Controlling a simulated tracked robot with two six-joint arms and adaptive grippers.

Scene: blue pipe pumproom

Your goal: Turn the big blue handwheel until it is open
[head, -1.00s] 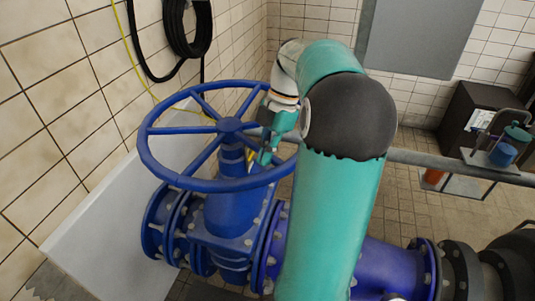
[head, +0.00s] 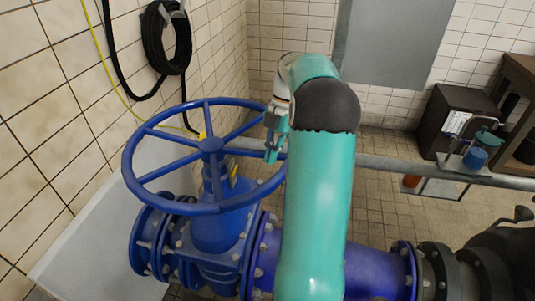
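The big blue handwheel (head: 143,193) sits on top of a blue valve (head: 222,232), its spoked rim tilted towards me. My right gripper (head: 270,156) is at the right side of the rim, with its teal fingers pointing down. The fingers overlap the rim in the picture, and I cannot tell whether they touch it or are closed around it. My teal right forearm and dark elbow hide the part of the pipe behind them. My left gripper is not in view.
A black hose coil (head: 166,38) hangs on the tiled wall at the left. A grey rail (head: 400,166) runs behind my arm to the right. A dark cabinet (head: 450,118) stands at the back right. A blue pipe (head: 375,272) runs right from the valve.

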